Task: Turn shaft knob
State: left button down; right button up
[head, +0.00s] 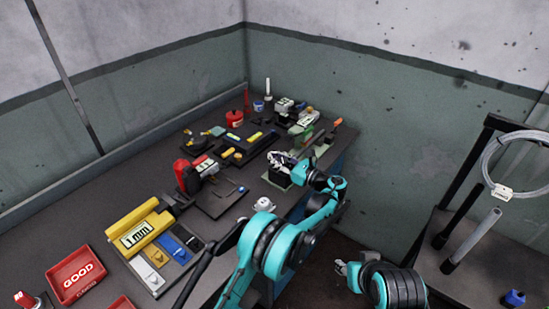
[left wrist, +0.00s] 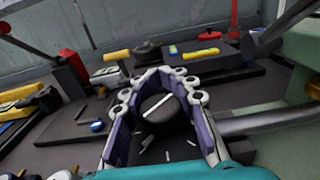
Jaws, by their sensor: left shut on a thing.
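The shaft knob (left wrist: 166,121) is a dark round knob with a white line across its face, seen in the left wrist view. White tick marks lie on the dark surface just below it. My left gripper (left wrist: 158,92) is shut on the knob, its purple-lined fingers on either side. In the head view my left gripper (head: 283,160) is at a small dark device on a green base (head: 272,181), near the bench's right edge; the knob itself cannot be made out there. My right gripper (head: 343,267) is low at the right, away from the bench, too small to read.
A grey shaft (left wrist: 265,122) runs right from beside the knob. The bench (head: 235,208) holds a red-handled tool (head: 187,174), a yellow 1mm block (head: 138,233) and a red GOOD tray (head: 77,274). A side stand with a wire coil (head: 515,158) is at right.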

pick_arm(q)
jog(key=c, duration=1.2)
grip_release()
jog(key=v, duration=1.2)
